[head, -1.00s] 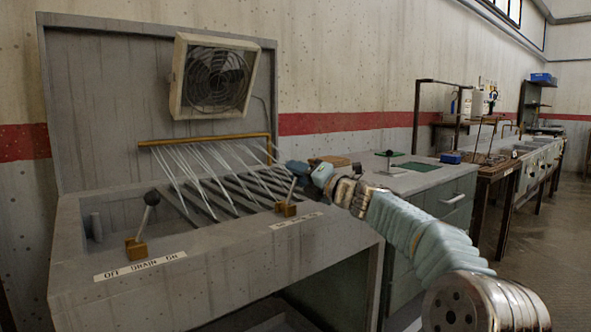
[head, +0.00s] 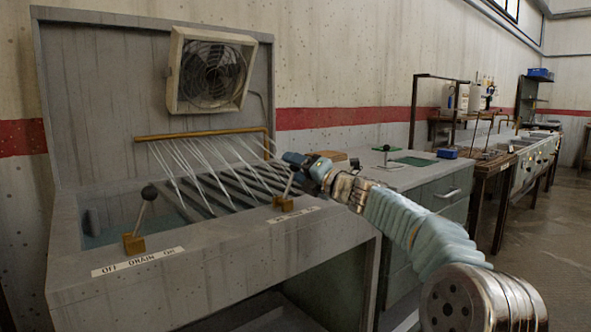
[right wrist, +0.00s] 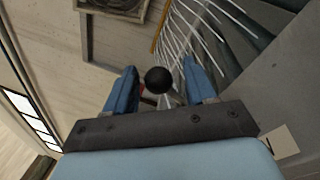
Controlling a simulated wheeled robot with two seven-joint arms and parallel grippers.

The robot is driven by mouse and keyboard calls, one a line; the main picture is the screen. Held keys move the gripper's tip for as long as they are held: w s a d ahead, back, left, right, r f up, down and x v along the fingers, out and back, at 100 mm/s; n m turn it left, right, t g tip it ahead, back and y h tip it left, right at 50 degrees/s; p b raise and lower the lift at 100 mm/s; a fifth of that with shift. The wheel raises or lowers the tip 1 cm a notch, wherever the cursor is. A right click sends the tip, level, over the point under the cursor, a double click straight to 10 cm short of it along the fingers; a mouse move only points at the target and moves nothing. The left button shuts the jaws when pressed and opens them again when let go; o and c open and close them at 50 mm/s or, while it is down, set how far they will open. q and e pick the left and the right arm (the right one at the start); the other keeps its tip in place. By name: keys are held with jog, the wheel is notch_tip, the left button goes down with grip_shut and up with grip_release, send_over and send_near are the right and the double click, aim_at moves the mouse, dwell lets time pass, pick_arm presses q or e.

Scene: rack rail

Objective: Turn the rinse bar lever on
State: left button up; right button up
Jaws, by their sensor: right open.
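The rinse bar (head: 200,136) is a brass pipe above the slatted basin, and thin streams of water fall from it. The rinse lever (head: 286,194) stands on a brass block at the basin's front right and leans right. Its top is hidden by my right gripper (head: 288,160) in the head view. In the right wrist view, the lever's black knob (right wrist: 158,80) sits between the two blue fingers of my open right gripper (right wrist: 160,86), with gaps on both sides. My left gripper is not in view.
A second lever (head: 142,215) stands at the front left above an "OFF DRAIN ON" label (head: 138,261), leaning right. A fan (head: 210,72) hangs on the back panel. A grey-green counter (head: 400,178) stands right of the basin.

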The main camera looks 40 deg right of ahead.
jog(key=b+v, duration=0.1)
jog(key=v, duration=1.2)
jog(key=shift+s+b, duration=0.3)
jog(key=shift+b, duration=0.05)
jog(key=shift+f, duration=0.1)
